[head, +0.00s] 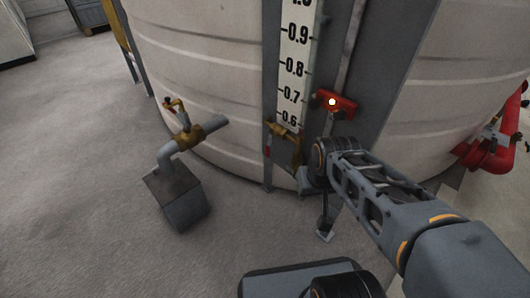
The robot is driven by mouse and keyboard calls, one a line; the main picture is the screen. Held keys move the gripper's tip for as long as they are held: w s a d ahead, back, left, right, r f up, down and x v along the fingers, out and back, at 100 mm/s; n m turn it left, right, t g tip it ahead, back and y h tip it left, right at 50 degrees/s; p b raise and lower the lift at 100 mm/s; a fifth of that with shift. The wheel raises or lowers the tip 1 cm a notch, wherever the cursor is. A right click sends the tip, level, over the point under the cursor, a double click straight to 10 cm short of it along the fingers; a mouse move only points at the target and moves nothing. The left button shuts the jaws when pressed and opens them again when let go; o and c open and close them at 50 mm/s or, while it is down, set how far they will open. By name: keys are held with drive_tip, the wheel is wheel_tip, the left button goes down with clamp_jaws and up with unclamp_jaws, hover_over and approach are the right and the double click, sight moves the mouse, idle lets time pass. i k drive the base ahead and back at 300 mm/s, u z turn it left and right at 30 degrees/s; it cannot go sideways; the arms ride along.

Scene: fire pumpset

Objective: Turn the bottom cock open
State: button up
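A brass cock (284,130) sits at the foot of the level gauge on the tank, just below the 0.6 mark. A thin lever with a red part (267,151) hangs down at its left side. A second brass valve (190,134) with a small red-tipped handle (173,103) is on the pipe at the tank's lower left. My arm reaches in from the lower right, and its wrist is close to the right of the gauge cock. My gripper (307,181) is mostly hidden by the wrist and seems to be just below and right of this cock. Its fingers cannot be made out, nor any contact.
The large pale tank (205,60) fills the back. A white gauge board (297,65) and a red fitting with a glowing light (334,103) stand above the wrist. A grey drain box (178,197) is at left, red piping (495,155) at right. The left floor is clear.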

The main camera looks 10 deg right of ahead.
sight(270, 137)
drive_tip(key=u, duration=0.2)
drive_tip(key=k, duration=0.45)
drive_tip(key=u, duration=0.3)
drive_tip(key=i, duration=0.95)
drive_tip(key=u, duration=0.85)
